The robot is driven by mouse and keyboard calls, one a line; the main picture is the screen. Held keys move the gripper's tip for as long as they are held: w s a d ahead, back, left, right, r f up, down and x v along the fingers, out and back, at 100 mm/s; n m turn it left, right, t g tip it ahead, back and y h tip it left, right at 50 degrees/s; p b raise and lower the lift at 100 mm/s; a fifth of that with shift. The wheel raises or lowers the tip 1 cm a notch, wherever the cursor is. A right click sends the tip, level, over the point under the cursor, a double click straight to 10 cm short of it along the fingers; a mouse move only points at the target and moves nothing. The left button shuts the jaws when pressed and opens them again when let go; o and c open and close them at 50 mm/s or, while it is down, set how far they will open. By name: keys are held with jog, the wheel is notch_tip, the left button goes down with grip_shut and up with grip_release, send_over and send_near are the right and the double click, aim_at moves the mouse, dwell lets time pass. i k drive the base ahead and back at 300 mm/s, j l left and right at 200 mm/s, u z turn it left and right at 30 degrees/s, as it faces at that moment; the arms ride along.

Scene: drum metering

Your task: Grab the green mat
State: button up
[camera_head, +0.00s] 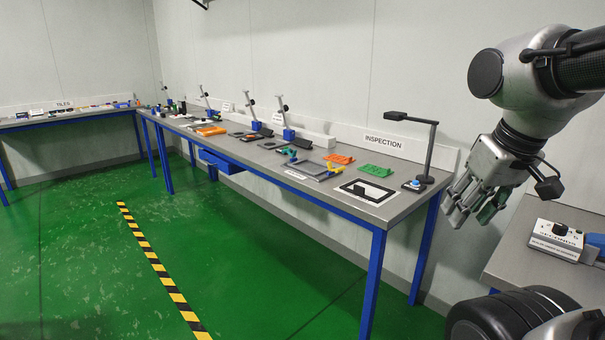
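A flat green piece that looks like the green mat (374,171) lies on the long grey workbench (395,207), below the INSPECTION sign. My gripper (470,206) hangs in the air at the right, pointing down and left, apart from the bench top in the picture. A green patch (492,206) shows at its fingers; I cannot tell whether it is part of the gripper or something held. The gap between the fingers is not clear.
Beside the green piece lies an orange piece (340,158). A black-framed white plate (366,191) is in front, and a dark lamp stand (430,150) rises to the right. Green floor in front is clear.

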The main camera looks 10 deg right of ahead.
aim_at(381, 172)
jog(key=i+j+z, duration=0.35)
jog(key=i, duration=0.15)
jog(key=i+j+z, duration=0.1)
jog(key=i+j, duration=0.15)
jog(key=i+j+z, duration=0.25)
jog(key=i+j, duration=0.2)
jog(key=j, duration=0.15)
jog(key=i+j+z, duration=0.15)
jog(key=j, duration=0.2)
jog(key=i+j+z, duration=0.1)
jog(key=j, duration=0.25)
jog(key=i+j+z, duration=0.15)
jog(key=i+j, duration=0.15)
jog(key=i+j+z, duration=0.1)
jog(key=j, duration=0.35)
jog(key=i+j+z, duration=0.15)
jog(key=j, duration=0.25)
